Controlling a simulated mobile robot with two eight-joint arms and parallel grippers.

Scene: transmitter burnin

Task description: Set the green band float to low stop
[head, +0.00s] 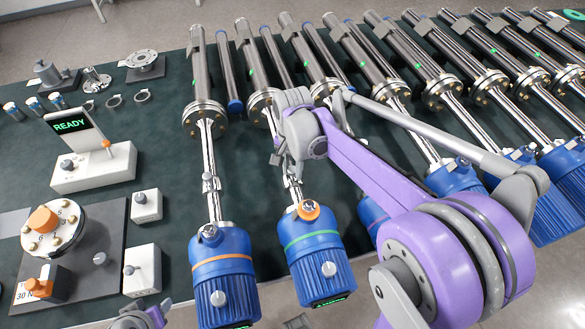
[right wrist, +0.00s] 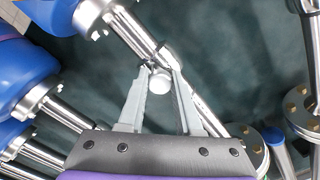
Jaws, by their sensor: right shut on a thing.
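The green-band transmitter (head: 310,240) has a blue head with a green stripe and an orange cap on its side. Its bright stem runs up to a bolted flange, partly hidden by my right arm. The float (head: 293,190) is a small metal collar on that stem, nearer the blue head. In the right wrist view the float's round knob (right wrist: 159,80) sits between the fingertips of my right gripper (right wrist: 158,75), which is shut on it. The gripper itself is mostly hidden in the head view. A grey and purple part of my left arm shows at the bottom edge; its fingers are not visible.
The orange-band transmitter (head: 222,270) lies close on the left, with its own stem collar (head: 210,184). More transmitters crowd the right. A READY display box (head: 95,170) and a plate with an orange knob (head: 112,225) stand left. Green mat (head: 160,160) is bare between.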

